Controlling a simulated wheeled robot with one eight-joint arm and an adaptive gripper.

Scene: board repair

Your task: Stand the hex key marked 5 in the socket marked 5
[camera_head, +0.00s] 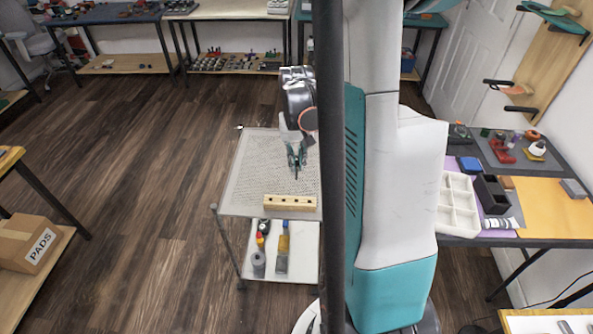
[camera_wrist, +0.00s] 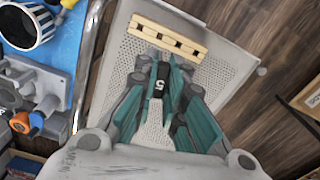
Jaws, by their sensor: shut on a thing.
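My gripper (camera_head: 297,163) is over the perforated top of a small cart (camera_head: 252,165). In the wrist view its teal and grey fingers are shut on a black piece marked 5, the hex key (camera_wrist: 160,88). The rest of the key is mostly hidden by the fingers, so its tilt is unclear. A pale wooden block (camera_head: 290,203) with several dark sockets lies near the cart top's front edge. It also shows just beyond the fingertips in the wrist view (camera_wrist: 140,28). The key appears apart from the block. No socket marking is readable.
The cart's lower shelf (camera_head: 305,262) holds a grey cylinder, bottles and other items. A table (camera_head: 470,241) at right carries a white compartment tray (camera_head: 457,203) and a black bin (camera_head: 492,194). A PADS box (camera_head: 28,243) sits at left. Most of the cart top is clear.

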